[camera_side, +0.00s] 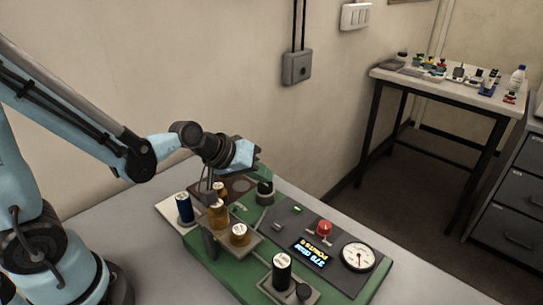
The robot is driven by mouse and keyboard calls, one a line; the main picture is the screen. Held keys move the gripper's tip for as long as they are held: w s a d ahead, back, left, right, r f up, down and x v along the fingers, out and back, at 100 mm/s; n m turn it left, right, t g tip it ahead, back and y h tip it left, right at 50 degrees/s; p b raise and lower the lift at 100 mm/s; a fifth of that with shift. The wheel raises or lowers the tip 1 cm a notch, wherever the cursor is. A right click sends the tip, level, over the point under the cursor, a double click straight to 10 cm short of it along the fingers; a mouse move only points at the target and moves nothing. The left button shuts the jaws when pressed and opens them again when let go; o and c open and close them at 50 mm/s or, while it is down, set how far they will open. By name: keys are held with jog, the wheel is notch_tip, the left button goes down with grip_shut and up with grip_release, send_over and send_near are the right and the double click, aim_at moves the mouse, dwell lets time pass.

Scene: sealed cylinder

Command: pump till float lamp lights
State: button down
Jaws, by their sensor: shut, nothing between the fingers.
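A green panel (220,275) lies on the grey table and carries the apparatus. A red dome (324,228) sits above a small blue-lit display (314,251). A round white dial (358,256) is at the right. I cannot tell which part is the float lamp or whether it is lit. My gripper (211,190) points down over the left amber cylinder, shut and empty; whether it touches is unclear.
The wall with a grey socket box (297,67) rises behind the table. A side table (440,86) with bottles and small items stands at the back right, beside grey drawers (512,205). The grey tabletop (130,220) is clear left of the panel.

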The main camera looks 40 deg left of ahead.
jog(key=shift+d+f, duration=0.1)
jog(key=shift+f, duration=0.7)
dwell(1.1)
jog(key=shift+s+r, duration=0.3)
jog(key=shift+r, duration=0.05)
jog(key=shift+s+r, duration=0.4)
jog(key=shift+s, duration=0.15)
jog(key=shift+r, duration=0.1)
jog(key=r, duration=0.5)
jog(key=shift+w, duration=0.2)
dwell(3.0)
